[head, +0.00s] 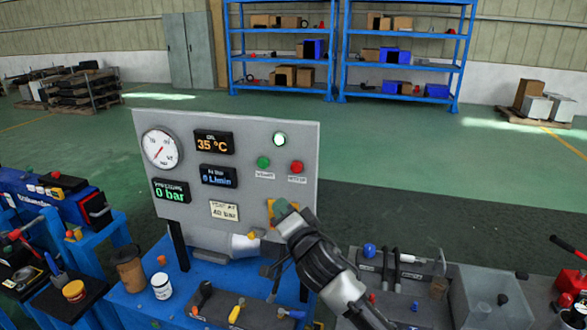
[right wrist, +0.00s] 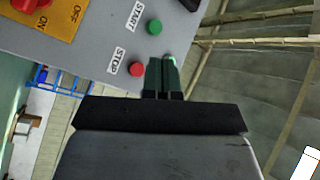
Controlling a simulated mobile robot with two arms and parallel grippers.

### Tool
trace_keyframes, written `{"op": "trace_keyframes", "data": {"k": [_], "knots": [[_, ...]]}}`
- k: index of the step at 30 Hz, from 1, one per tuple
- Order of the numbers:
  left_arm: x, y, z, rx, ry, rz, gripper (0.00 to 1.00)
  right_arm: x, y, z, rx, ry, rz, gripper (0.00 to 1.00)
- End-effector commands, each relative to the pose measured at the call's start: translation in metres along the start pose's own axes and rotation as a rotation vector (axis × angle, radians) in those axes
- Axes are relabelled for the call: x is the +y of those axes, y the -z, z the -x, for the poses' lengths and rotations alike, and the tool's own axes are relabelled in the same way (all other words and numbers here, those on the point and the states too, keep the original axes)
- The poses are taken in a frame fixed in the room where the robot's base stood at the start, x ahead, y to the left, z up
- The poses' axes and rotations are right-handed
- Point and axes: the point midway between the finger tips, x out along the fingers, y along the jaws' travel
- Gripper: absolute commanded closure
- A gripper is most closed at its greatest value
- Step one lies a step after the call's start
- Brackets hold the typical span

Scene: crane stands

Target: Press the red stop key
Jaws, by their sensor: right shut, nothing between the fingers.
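The red stop key (head: 297,167) sits on the upright grey panel (head: 230,120), above the STOP label and right of the green start key (head: 263,162). My right gripper (head: 282,207) is shut and empty. In the head view it appears below the keys and covers part of the yellow switch plate. In the right wrist view the closed dark-green fingers (right wrist: 162,75) appear just right of the red stop key (right wrist: 137,69), with a small gap in the picture. I cannot tell their distance from the panel. My left gripper is not in view.
The panel carries a round gauge (head: 161,148), digital displays (head: 214,143) and a lit lamp (head: 280,139). The red rotary switch (right wrist: 28,5) shows in the wrist view. A blue bench (head: 205,275) below holds a brown cup (head: 129,269), a white jar (head: 162,286) and tools.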

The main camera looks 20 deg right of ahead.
Motion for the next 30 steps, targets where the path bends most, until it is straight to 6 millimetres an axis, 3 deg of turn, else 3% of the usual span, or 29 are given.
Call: {"op": "trace_keyframes", "data": {"k": [3, 9, 20, 30], "knots": [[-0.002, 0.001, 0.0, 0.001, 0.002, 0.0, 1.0, -0.017, 0.009, -0.007, 0.011, 0.052, -0.036, 1.0], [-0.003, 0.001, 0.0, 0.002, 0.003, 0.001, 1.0, -0.023, 0.012, -0.009, 0.012, 0.072, -0.054, 1.0], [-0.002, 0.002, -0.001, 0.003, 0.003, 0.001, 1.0, -0.019, 0.014, -0.013, 0.012, 0.07, -0.05, 1.0], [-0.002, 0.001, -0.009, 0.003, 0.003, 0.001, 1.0, 0.003, 0.035, -0.045, 0.013, 0.069, -0.048, 1.0]]}}
